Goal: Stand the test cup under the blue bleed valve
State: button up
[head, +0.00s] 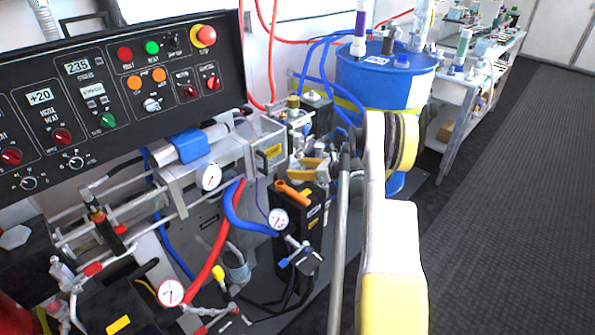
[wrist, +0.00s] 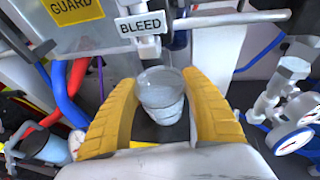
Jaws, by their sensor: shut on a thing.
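The test cup (wrist: 160,96) is a clear, ribbed cup between the two yellow fingers of my gripper (wrist: 163,108) in the wrist view. The gripper is shut on its sides, and the cup looks roughly upright. A white "BLEED" label (wrist: 140,26) is just beyond it, with a pale valve outlet (wrist: 149,46) below the label, close to the far rim. I cannot tell whether the rim is directly under the outlet. No blue handle of this valve shows clearly. In the head view the cup is not discernible, and my arm covers part of that area.
A dark surface (wrist: 150,130) shows below the cup; the gap to it is unclear. Gauges (wrist: 293,142) and pipe fittings stand close on the right, red and blue hoses (wrist: 64,95) on the left. A blue drum (head: 385,85) stands at the back; the floor (head: 500,190) at right is clear.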

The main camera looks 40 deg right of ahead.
jog(key=shift+f, duration=0.15)
jog(key=o, duration=1)
jog(key=shift+o, duration=0.2)
jog(key=shift+s+d+r, duration=0.1)
jog(key=shift+s+r, duration=0.1)
jog(key=shift+r, duration=0.1)
jog(key=p+v, duration=0.4)
jog(key=v, duration=0.7)
jog(key=shift+s+p, duration=0.3)
jog(key=shift+p, duration=0.05)
